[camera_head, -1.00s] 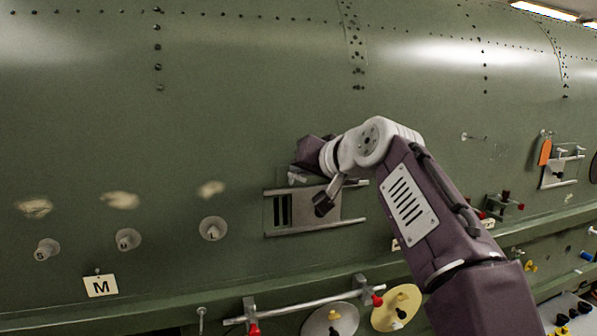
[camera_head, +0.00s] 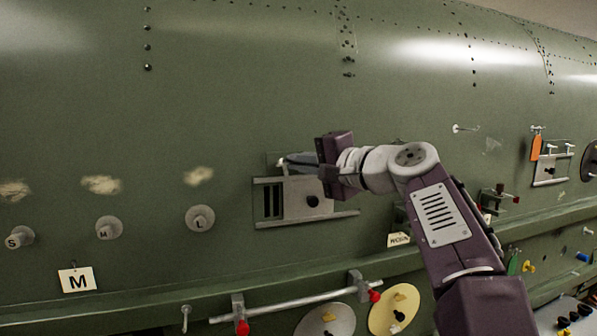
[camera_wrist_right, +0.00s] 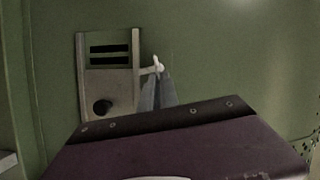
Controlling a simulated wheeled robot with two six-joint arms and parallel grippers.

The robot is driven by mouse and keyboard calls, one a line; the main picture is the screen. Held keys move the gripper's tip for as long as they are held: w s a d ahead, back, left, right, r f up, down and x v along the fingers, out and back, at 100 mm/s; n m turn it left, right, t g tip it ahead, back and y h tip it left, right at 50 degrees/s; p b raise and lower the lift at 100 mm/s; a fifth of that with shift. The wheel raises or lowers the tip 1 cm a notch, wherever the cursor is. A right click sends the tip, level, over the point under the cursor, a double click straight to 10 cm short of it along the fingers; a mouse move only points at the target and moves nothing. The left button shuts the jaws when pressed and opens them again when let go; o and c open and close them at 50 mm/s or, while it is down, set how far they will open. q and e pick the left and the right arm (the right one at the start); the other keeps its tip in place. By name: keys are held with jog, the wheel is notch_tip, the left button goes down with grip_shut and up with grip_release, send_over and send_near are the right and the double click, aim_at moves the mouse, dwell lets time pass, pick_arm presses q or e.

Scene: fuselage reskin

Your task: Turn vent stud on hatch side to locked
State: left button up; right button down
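The vent panel (camera_head: 305,209) on the green fuselage side is a metal plate with dark slots and a black knob, set between two rails. It also shows in the right wrist view (camera_wrist_right: 109,80). A small pale stud (camera_head: 281,161) sticks out at the panel's upper edge in the head view. In the wrist view the stud (camera_wrist_right: 157,64) stands just beside the panel. My right gripper (camera_head: 290,161) has its grey fingertips at the stud, close together. I cannot tell whether they hold it or only touch it. My left gripper is not in view.
A bar with red ends (camera_head: 300,303) and two discs (camera_head: 394,309) lie below. Another fitting with an orange tag (camera_head: 536,147) is at right. The wall above is clear.

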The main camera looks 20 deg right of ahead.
jog(key=shift+f+m+y+b, duration=0.3)
jog(key=shift+f+m+b, duration=0.15)
jog(key=shift+m+b, duration=0.45)
jog(key=shift+t, duration=0.3)
jog(key=c, duration=1.6)
grip_release()
jog(key=shift+r, duration=0.1)
jog(key=shift+s, duration=0.1)
jog(key=b+v, duration=0.3)
jog(key=v, duration=0.6)
jog(key=shift+b, duration=0.4)
